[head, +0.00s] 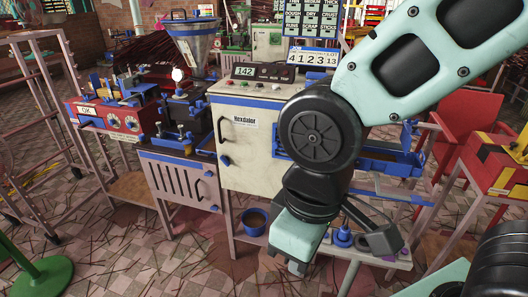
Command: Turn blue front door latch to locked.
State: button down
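A cream cabinet (259,160) labelled "Hexdalor" stands in the middle of the head view. Its front door carries a small blue latch (225,161) low on the left edge, below a dark handle (221,130). The latch is too small to read its turn position clearly. My gripper (297,266) hangs low in front of the cabinet, right of and below the latch, apart from it. I see its mint body from behind. Its fingers are mostly hidden, so opening and contents cannot be told. My arm hides the cabinet's right side.
A slotted lower panel (180,181) with blue fittings adjoins the cabinet on the left. A blue bucket (254,222) sits below. A red box (107,118) with dials is farther left; a red chair (470,116) stands right. Thin sticks litter the open tiled floor.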

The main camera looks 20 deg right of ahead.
aim_at(226, 160)
jog(key=i+j+z, duration=0.15)
jog(key=z, duration=0.2)
jog(key=i+j+z, duration=0.2)
jog(key=z, duration=0.15)
jog(key=i+j+z, duration=0.1)
jog(key=j+z, duration=0.15)
jog(key=z, duration=0.15)
